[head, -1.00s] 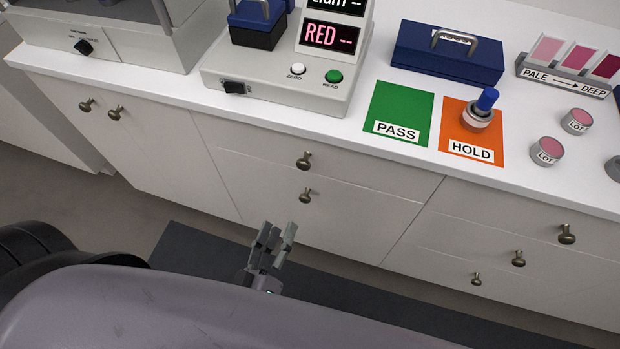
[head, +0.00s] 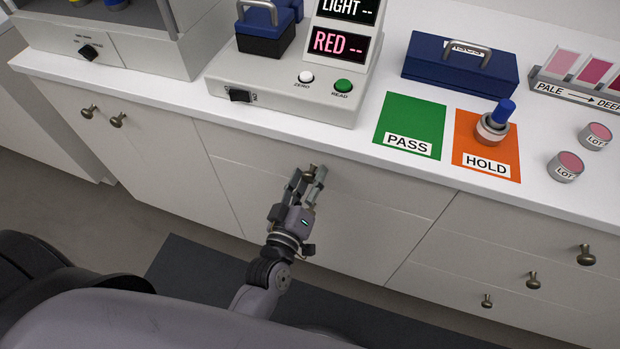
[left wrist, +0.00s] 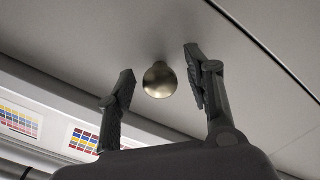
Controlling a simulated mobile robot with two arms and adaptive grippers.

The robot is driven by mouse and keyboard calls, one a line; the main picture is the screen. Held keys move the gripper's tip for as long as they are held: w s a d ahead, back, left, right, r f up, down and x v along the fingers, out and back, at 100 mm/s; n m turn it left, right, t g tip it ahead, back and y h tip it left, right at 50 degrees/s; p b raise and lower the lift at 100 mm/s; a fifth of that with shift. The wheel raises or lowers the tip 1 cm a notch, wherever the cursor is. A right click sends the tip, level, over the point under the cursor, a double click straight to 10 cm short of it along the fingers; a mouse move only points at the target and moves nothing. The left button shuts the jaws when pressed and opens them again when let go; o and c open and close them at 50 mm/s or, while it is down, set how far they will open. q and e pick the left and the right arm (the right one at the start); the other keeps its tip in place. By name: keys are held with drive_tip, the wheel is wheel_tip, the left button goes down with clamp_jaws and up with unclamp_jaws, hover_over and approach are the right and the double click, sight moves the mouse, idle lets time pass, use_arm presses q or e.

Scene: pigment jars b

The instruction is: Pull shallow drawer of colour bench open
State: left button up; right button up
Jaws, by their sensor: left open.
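The colour bench (head: 160,108) is a white counter with pale drawer fronts below. Its shallow upper middle drawer (head: 380,192) looks shut, flush with the fronts around it. My left gripper (head: 308,174) is in front of this drawer, fingers open on either side of its round brass knob (head: 313,168). In the left wrist view the knob (left wrist: 159,80) sits between the two open fingers (left wrist: 160,85), with a gap on both sides. The lower knob of the middle section is hidden behind my gripper. My right gripper is not in view.
On the counter stand a meter (head: 290,85) reading RED, a blue case (head: 460,68), a green PASS mat (head: 412,118) and an orange HOLD mat (head: 470,150) bearing a blue-topped jar (head: 493,127). Drawers with knobs (head: 586,255) lie to the right.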

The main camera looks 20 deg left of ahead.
use_arm(q)
drive_tip(key=shift+w, duration=0.3)
drive_tip(key=shift+c, duration=0.4)
clamp_jaws()
idle(0.4)
